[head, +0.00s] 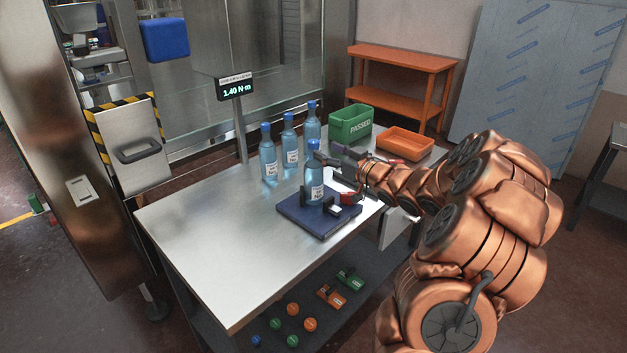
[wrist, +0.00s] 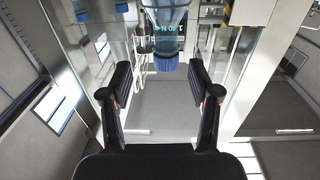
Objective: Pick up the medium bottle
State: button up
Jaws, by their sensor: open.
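Several clear blue bottles with blue caps and white labels stand upright on the steel table (head: 200,225). Three stand in a back row: left (head: 269,158), middle (head: 290,145) and right (head: 311,127). Another bottle (head: 314,183) stands on a dark blue pad (head: 318,222) in front of them. I cannot tell which is the medium one; their labels are too small to read. My gripper (head: 330,160) is beside the upper part of the pad bottle, from the right. In the wrist view my gripper (wrist: 160,78) is open and empty, with a blue-capped bottle (wrist: 166,45) just beyond the fingertips.
A green bin marked PASSED (head: 350,124) and an orange tray (head: 404,144) stand at the table's back right. A display (head: 237,90) on a post reads 1.40 N·m behind the bottles. The table's left and front are clear. Coloured caps and small parts lie on the lower shelf (head: 240,318).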

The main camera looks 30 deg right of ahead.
aim_at(317, 148)
jog(key=shift+w+a+p, duration=0.25)
jog(key=shift+w, duration=0.4)
jog(key=shift+w+a+p, duration=0.3)
jog(key=shift+w, duration=0.4)
jog(key=shift+w+a+p, duration=0.25)
jog(key=shift+w, duration=0.4)
jog(key=shift+w+f, duration=0.1)
jog(key=shift+w, duration=0.5)
jog(key=shift+c, duration=0.2)
grip_shut()
